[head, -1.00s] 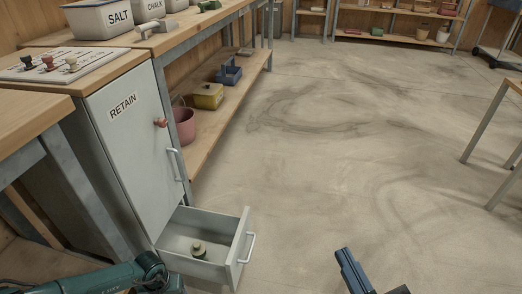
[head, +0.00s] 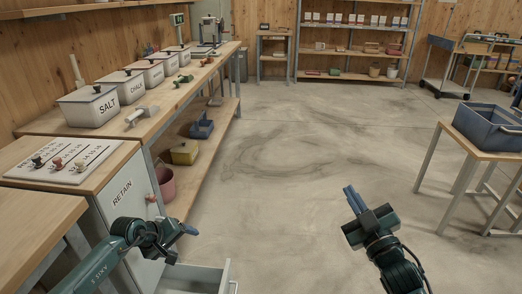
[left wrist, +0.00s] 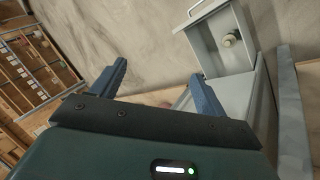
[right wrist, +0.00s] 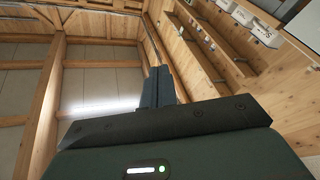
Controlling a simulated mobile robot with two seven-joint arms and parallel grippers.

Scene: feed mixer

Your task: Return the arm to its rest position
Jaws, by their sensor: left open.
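My left arm reaches in from the left in the head view, in front of the RETAIN cabinet (head: 125,205). My left gripper (head: 190,229) is above the pulled-out drawer (head: 195,280). In the left wrist view the left gripper (left wrist: 158,72) has its blue fingers wide apart with nothing between them. That view also shows the open drawer (left wrist: 213,72) with a small round knobbed piece (left wrist: 230,40) in it. My right gripper (head: 348,189) is over open floor, fingers pointing up in the picture. In the right wrist view the right gripper (right wrist: 158,70) has its fingers together, empty.
A workbench with labelled bins, including a SALT bin (head: 90,107), runs along the left. A board with small knobbed pieces (head: 60,162) lies on the cabinet top. A table with a blue-grey crate (head: 485,128) stands at right. The middle floor is clear.

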